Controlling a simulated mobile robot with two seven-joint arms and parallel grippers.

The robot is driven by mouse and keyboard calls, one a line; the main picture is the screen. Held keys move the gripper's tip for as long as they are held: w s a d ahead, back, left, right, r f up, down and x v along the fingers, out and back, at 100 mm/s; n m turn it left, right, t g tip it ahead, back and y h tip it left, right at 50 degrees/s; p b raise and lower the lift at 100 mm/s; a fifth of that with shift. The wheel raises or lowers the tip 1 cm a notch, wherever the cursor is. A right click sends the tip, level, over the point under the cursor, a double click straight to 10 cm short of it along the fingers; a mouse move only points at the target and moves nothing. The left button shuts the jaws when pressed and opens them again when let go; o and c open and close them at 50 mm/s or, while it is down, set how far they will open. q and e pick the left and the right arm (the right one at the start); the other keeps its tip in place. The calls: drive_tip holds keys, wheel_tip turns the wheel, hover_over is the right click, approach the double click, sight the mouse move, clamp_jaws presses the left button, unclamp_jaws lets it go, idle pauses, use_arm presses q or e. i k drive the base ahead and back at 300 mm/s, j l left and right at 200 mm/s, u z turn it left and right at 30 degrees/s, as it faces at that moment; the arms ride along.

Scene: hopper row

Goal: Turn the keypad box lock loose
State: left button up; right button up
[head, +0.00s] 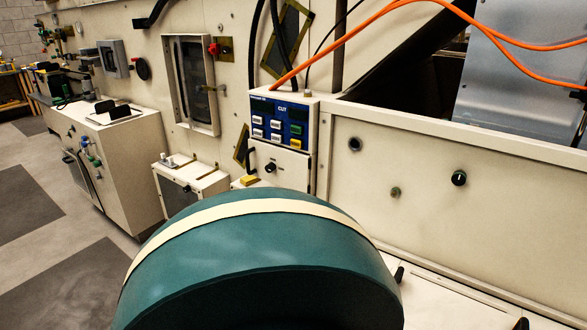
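The keypad box (284,130) stands left of the long cream panel, with a blue face carrying several white buttons, a green one and a yellow one. Below the keypad is its cream lower door (293,163). A dark round lock knob (271,168) with a small lever sits on the left of that door. The door looks closed; I cannot tell whether the lock is tight or loose. Neither of my grippers is in view.
An orange cable (340,42) runs from the box top to the upper right. A black knob (459,178) is on the long panel (420,160). A small yellow block (250,180) lies below the box. A low cabinet (190,188) stands left. Floor is clear at far left.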

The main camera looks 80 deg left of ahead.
sight(269, 168)
drive_tip(key=u, duration=2.7)
